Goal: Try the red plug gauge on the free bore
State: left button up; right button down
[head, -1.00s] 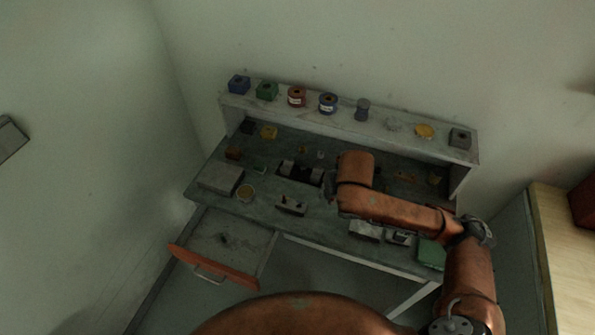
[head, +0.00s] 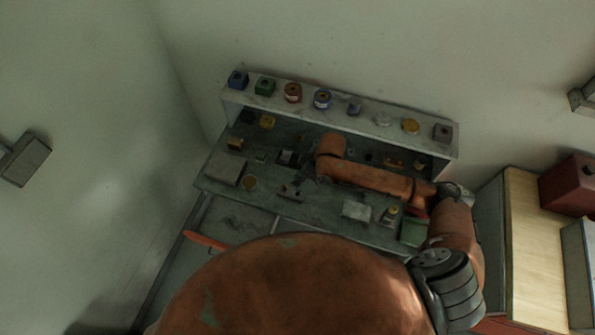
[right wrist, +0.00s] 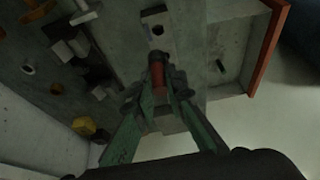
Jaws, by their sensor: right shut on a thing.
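The red plug gauge (right wrist: 157,76) is held between the green fingers of my right gripper (right wrist: 158,90) in the right wrist view. The gauge's far end is close to the block and apart from the bore opening in the picture; contact is unclear. In the head view my right gripper (head: 322,178) is small and dark over the bench, beside the small block (head: 290,191). The gauge cannot be made out there. My left gripper is not in view.
The bench (head: 330,207) carries several small parts, a grey box (head: 224,168) at left and a green box (head: 412,232) at right. A back shelf (head: 340,115) holds blocks and spools. An open drawer with an orange front (right wrist: 268,45) lies beside the block.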

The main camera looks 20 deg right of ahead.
aim_at(300, 185)
jog(key=shift+s+a+f+n+g+p, duration=0.1)
jog(key=shift+s+a+n+g+p, duration=0.2)
jog(key=shift+n+p, duration=0.35)
jog(key=shift+f, duration=0.15)
jog(key=shift+f+b, duration=1.05)
jog(key=shift+f, duration=0.05)
notch_tip(300, 185, down, 3)
jog(key=b, duration=0.3)
jog(key=shift+s+r, duration=0.1)
jog(key=shift+r, duration=0.1)
jog(key=shift+f, duration=0.1)
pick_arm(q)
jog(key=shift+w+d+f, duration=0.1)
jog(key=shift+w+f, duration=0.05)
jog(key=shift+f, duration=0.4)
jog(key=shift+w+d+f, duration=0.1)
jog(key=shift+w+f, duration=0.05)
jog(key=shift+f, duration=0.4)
pick_arm(e)
jog(key=shift+f, duration=0.3)
pick_arm(q)
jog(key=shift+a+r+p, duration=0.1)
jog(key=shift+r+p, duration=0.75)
jog(key=shift+p, duration=0.25)
pick_arm(e)
jog(key=shift+f, duration=0.25)
